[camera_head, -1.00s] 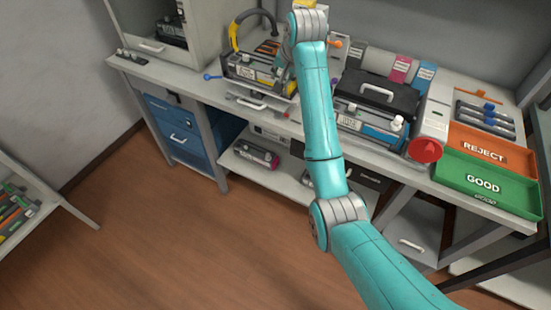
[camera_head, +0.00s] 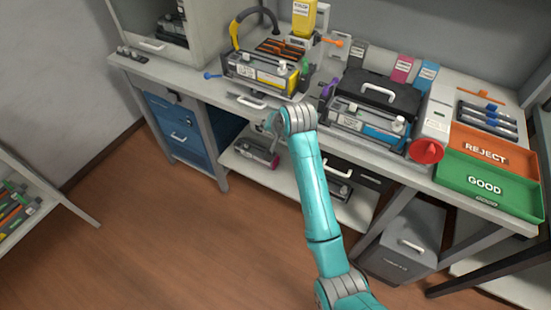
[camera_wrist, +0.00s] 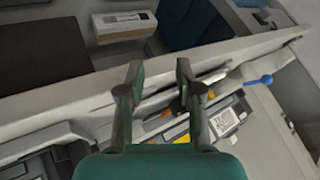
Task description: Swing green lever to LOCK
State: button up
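The green lever (camera_head: 305,66) is a small green piece at the right end of the cartridge with the yellow band (camera_head: 264,74), on the bench. I cannot read a LOCK mark or make out the lever's exact angle. In the wrist view the cartridge's label and yellow band (camera_wrist: 226,121) show beyond my fingers, but I cannot make out the green lever. My gripper (camera_wrist: 159,75) is open, with nothing between its two fingers. In the head view its end (camera_head: 269,124) is small, at the bench's front edge, below and apart from the lever.
A blue-knobbed lever (camera_head: 211,76) sticks out left of the cartridge. A purple lever (camera_head: 328,88) and a cyan-banded cartridge (camera_head: 368,124) stand to the right, by a red knob (camera_head: 426,151). The bench's front edge (camera_wrist: 80,97) crosses the wrist view. A lower shelf (camera_head: 270,174) holds a magenta-banded cartridge.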

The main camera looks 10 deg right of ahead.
jog(key=s+f+t, duration=0.1)
jog(key=s+f, duration=0.5)
jog(key=f, duration=0.1)
jog(key=shift+s+d+f, duration=0.15)
jog(key=shift+s+d, duration=0.2)
